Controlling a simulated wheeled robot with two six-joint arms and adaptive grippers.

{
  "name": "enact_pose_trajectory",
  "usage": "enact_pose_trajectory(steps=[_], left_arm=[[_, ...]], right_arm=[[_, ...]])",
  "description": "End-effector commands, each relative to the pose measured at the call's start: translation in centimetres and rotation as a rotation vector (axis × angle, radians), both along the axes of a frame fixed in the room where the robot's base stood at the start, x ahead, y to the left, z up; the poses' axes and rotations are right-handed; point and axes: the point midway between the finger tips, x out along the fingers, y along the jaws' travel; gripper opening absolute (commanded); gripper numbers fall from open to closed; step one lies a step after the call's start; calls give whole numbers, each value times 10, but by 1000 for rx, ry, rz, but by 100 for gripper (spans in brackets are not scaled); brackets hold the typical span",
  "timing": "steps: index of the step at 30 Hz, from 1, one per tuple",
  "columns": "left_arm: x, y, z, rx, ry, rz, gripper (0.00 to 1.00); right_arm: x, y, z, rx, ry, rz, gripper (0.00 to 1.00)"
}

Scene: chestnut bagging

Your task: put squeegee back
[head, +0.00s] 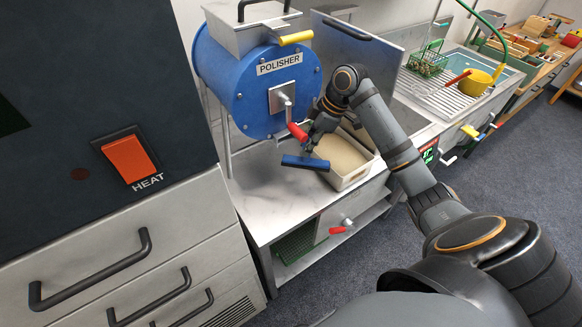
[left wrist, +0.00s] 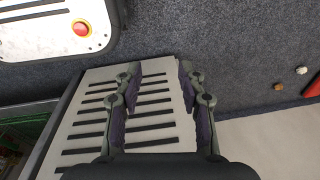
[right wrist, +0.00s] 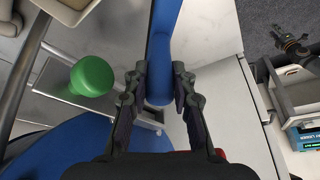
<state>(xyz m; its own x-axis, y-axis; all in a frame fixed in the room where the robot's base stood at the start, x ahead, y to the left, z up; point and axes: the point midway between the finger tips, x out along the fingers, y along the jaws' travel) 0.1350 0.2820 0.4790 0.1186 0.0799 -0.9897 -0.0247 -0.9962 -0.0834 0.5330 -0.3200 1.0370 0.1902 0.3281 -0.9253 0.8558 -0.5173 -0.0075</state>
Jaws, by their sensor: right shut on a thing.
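The squeegee (head: 305,162) has a dark blue bar. In the head view it hangs just below my right gripper (head: 313,145), over the steel bench in front of the polisher. In the right wrist view a blue handle (right wrist: 159,88) lies between the fingers of my right gripper (right wrist: 160,74), which is shut on it. My left gripper is outside the head view. In the left wrist view my left gripper (left wrist: 158,72) is open and empty above a pale slotted panel (left wrist: 155,115).
The blue polisher drum (head: 236,84) stands close behind, with a red-handled crank (head: 297,131). A pale bin (head: 349,182) sits right of the squeegee on the steel bench (head: 265,205). A heat cabinet (head: 90,90) fills the left. A drain-board sink (head: 450,95) stands at the right.

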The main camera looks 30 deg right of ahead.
Motion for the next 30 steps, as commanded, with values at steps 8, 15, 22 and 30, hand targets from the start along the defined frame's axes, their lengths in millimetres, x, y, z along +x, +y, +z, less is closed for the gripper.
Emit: enact_pose_trajectory(steps=[8,15,22,30], left_arm=[[-29,-6,3,-7,41,3,40],[-46,-6,9,-7,66,4,40],[-10,-6,13,-7,12,2,40],[-19,-5,17,-6,26,2,40]], right_arm=[[-1,1,-17,3,6,0,0],[-1,1,-59,2,1,-1,0],[-2,0,-70,1,2,-1,0],[-2,0,-101,0,-1,0,0]])
